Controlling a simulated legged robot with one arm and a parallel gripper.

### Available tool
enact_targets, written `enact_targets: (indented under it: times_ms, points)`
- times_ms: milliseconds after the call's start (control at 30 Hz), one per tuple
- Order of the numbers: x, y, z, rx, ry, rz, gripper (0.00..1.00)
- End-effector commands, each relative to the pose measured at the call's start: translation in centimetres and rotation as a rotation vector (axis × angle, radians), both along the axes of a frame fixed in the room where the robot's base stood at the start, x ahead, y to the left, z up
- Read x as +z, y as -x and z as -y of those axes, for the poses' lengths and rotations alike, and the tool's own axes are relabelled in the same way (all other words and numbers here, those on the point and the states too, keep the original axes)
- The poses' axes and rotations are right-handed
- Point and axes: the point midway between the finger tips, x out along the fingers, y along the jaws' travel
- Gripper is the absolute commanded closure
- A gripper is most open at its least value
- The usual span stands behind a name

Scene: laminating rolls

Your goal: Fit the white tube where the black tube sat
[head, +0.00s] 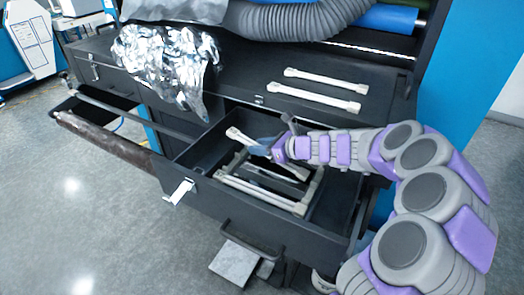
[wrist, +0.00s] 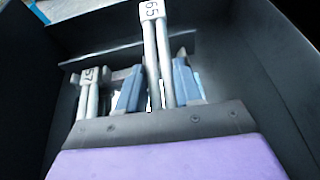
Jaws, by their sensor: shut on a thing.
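My gripper (head: 268,148) is over the open drawer, with blue fingers that also show in the wrist view (wrist: 158,82). It is shut on a white tube (head: 239,136), whose end block marked 65 (wrist: 151,10) sticks out past the fingers in the wrist view. Inside the drawer, pale tubes with end blocks (head: 262,193) lie low. A tube end marked 57 (wrist: 95,75) shows left of the fingers in the wrist view. Dark strips show between the pale tubes; I cannot tell whether one is the black tube. The far end of the held tube is hidden by my gripper.
The black drawer (head: 200,197) has raised walls around my gripper. Two pale tubes (head: 326,78) (head: 317,95) lie on the black top (head: 270,85). A grey ribbed hose (head: 290,20) runs behind. A brown roll (head: 105,138) is at left.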

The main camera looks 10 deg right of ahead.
Motion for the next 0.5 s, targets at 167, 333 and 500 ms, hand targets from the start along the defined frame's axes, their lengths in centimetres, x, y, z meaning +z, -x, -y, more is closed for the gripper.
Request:
enact_targets:
  times_ms: [167, 333, 500]
  points:
    - [4.2, -0.1, 0.1, -0.002, 0.003, 0.005, 0.96]
    - [6.6, -0.1, 0.1, -0.001, 0.004, 0.004, 0.96]
    - [7.6, 0.2, 0.7, 0.010, 0.039, -0.023, 0.96]
